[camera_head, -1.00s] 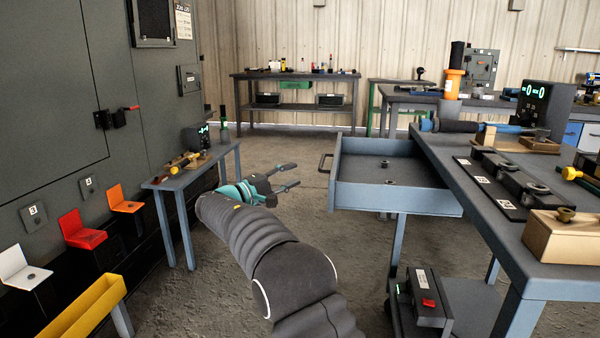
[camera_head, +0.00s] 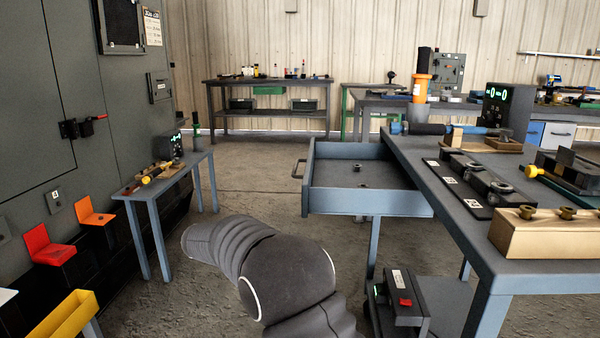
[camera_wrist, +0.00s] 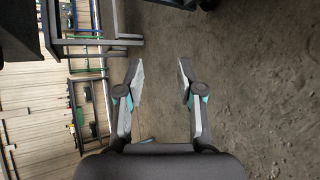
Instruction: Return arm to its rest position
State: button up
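My gripper (camera_wrist: 161,82) shows in the wrist view with its two fingers spread apart and nothing between them. Bare concrete floor lies beyond the fingertips. In the head view my arm is bent low in the middle of the picture, between the small side table and the workbench, and it hides my gripper there.
An open blue drawer (camera_head: 330,198) juts from the workbench (camera_head: 462,222) at the right, with small parts inside. A small table (camera_head: 190,170) stands at the left by a dark cabinet (camera_head: 30,110). A yellow bin (camera_head: 62,318) is at the lower left. Floor between them is free.

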jog(key=s+d+r+m+g+y, duration=0.1)
jog(key=s+d+r+m+y, duration=0.1)
jog(key=s+d, duration=0.6)
jog(key=s+d+r+m+y+p, duration=0.1)
jog(key=s+d+r+m+y, duration=0.2)
jog(key=s, duration=1.7)
jog(key=s+d+r+m+g+y+p, duration=0.1)
jog(key=s+d+r+m+y, duration=0.2)
jog(key=s+d+m, duration=0.4)
jog(key=s+d+y, duration=0.1)
jog(key=s+d, duration=0.5)
jog(key=shift+s+g, duration=0.3)
jog(key=shift+s, duration=0.1)
